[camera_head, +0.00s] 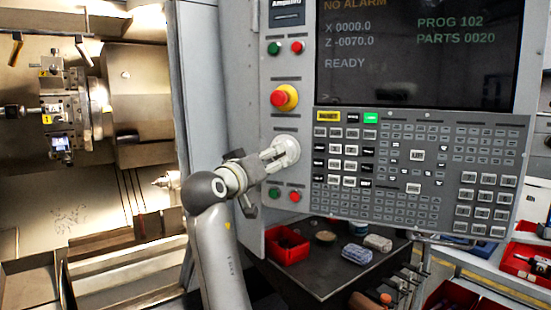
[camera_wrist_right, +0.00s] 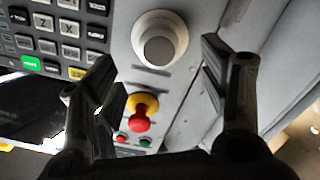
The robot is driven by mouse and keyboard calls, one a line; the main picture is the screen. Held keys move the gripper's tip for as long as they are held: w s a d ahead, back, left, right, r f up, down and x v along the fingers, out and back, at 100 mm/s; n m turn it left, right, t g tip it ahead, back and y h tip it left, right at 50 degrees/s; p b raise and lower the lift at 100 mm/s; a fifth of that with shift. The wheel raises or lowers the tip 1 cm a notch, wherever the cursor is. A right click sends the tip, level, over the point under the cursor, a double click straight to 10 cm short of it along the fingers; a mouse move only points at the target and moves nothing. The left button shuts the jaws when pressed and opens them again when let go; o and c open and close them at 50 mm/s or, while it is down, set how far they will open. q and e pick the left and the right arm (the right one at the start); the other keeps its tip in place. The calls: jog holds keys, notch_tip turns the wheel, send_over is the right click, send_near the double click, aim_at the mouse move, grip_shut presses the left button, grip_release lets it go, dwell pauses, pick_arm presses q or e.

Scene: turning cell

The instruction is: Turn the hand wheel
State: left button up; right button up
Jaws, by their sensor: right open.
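The hand wheel (camera_head: 290,148) is a pale round knob on the grey control panel, below the red emergency stop button. In the right wrist view the hand wheel (camera_wrist_right: 158,44) shows as a white ring with a grey centre face. My right gripper (camera_head: 268,162) is in front of the wheel, partly covering it in the head view. In the right wrist view its two fingers (camera_wrist_right: 157,58) are spread wide, one to each side of the wheel. I see no contact with it, and the gap in depth is hard to judge. My left gripper is not in view.
The emergency stop (camera_head: 284,97) is just above the wheel; it also shows in the wrist view (camera_wrist_right: 140,115). Green and red buttons (camera_head: 284,194) sit just below. The keypad (camera_head: 420,165) is close on the right. A dark cart (camera_head: 325,285) with a red bin (camera_head: 287,245) stands below.

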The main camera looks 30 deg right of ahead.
jog(key=shift+v, duration=1.7)
